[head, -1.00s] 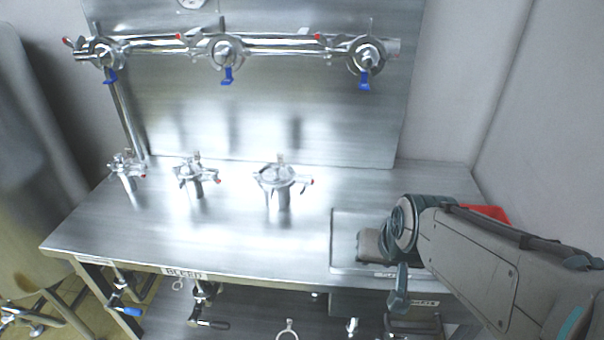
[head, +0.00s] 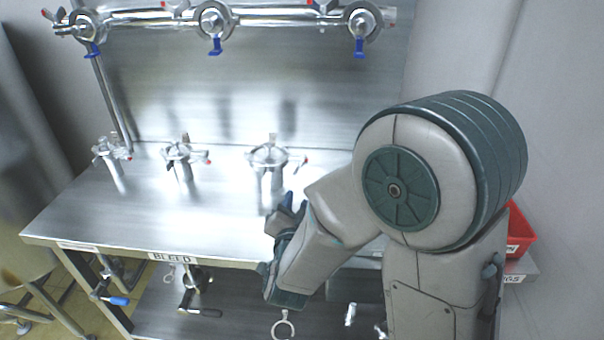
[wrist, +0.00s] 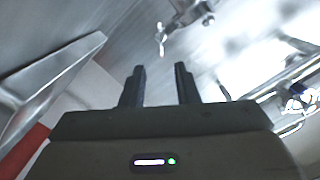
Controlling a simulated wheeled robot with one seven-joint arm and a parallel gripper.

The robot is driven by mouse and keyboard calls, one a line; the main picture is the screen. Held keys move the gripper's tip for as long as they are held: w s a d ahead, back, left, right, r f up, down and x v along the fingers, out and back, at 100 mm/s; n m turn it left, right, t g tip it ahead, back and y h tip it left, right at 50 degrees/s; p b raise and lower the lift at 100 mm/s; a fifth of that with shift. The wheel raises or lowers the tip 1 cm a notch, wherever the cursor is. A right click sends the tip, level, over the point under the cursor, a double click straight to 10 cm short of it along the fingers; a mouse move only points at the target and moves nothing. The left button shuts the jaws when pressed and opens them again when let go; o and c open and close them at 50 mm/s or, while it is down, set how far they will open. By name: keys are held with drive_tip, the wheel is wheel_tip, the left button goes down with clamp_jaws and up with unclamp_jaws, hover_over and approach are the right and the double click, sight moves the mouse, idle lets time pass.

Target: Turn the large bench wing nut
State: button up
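Three steel clamps stand on posts on the bench top in the head view. The large one (head: 268,157) is rightmost, with a red-tipped wing nut on its right side. The middle clamp (head: 180,154) and the small clamp (head: 110,148) stand to its left. My gripper (head: 290,203) is low over the bench in front and slightly right of the large clamp, partly hidden by my arm. In the wrist view my gripper (wrist: 160,85) has its two dark fingers apart with nothing between them. A steel fitting (wrist: 187,15) shows beyond the fingers; I cannot tell which.
The bench top (head: 90,210) is clear at the left. A steel pipe (head: 280,18) with clamps and blue handles runs along the back panel. A red bin (head: 518,232) sits at the right, partly behind my arm. Valves with handles (head: 110,295) hang below the front edge.

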sight(301, 168)
drive_tip(key=shift+s+f+t+h, duration=0.2)
drive_tip(key=shift+t+h, duration=0.1)
drive_tip(key=shift+t, duration=0.1)
drive_tip(key=shift+w+r+m, duration=0.15)
drive_tip(key=shift+w+m, duration=0.1)
drive_tip(key=shift+m, duration=0.05)
drive_tip(key=w+p, duration=0.2)
drive_tip(key=w, duration=1.1)
drive_tip(key=shift+w+d, duration=0.1)
drive_tip(key=shift+d, duration=0.1)
drive_tip(key=shift+d, duration=0.1)
clamp_jaws()
